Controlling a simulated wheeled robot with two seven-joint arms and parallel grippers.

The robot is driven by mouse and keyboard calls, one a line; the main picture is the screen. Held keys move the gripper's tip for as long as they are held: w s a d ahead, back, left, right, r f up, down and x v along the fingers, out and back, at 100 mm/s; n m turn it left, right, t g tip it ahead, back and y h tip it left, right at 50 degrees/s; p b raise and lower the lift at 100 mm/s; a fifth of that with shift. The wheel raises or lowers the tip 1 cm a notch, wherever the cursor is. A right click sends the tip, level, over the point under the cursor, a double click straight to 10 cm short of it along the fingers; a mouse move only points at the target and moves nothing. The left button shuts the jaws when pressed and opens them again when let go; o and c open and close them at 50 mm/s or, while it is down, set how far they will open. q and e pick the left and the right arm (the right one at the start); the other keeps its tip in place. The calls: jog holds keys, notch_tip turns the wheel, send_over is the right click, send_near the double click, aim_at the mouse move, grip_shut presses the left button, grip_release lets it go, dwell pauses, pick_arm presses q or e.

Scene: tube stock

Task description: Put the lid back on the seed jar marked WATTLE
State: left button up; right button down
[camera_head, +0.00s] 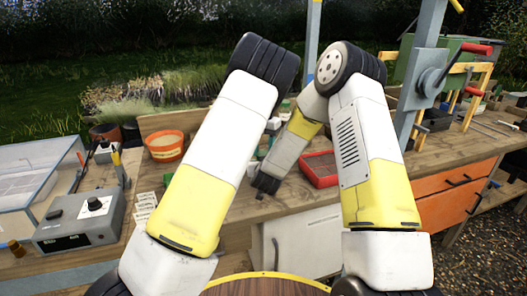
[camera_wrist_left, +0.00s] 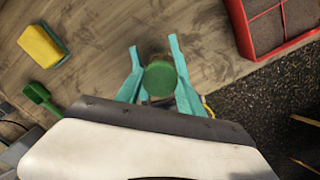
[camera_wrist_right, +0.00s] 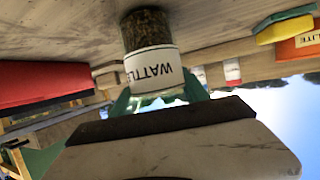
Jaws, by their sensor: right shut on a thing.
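The seed jar marked WATTLE (camera_wrist_right: 150,62) is in the right wrist view, which is upside down. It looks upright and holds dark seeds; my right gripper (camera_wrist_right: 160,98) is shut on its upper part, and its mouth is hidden. A round green lid (camera_wrist_left: 160,79) lies between the fingers of my left gripper (camera_wrist_left: 155,62) in the left wrist view. The fingers are close to its sides; I cannot tell whether they press on it. A brownish shape shows just behind the lid, too unclear to name. In the head view my arms hide most of the work area.
A red tray (camera_wrist_left: 245,45) lies to the right. A yellow and green sponge (camera_wrist_left: 42,46) and a green scoop (camera_wrist_left: 40,97) lie to the left. A grey device (camera_head: 82,220) and an orange pot (camera_head: 166,146) stand farther left. The bench's front edge is close.

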pick_arm(q)
grip_shut()
jog(key=m, duration=0.3)
jog(key=o, duration=1.4)
grip_release()
jog(key=shift+r, duration=2.3)
jog(key=o, duration=0.5)
jog(key=shift+o, duration=0.2)
jog(key=shift+r, duration=0.1)
notch_tip(320, 180, up, 12)
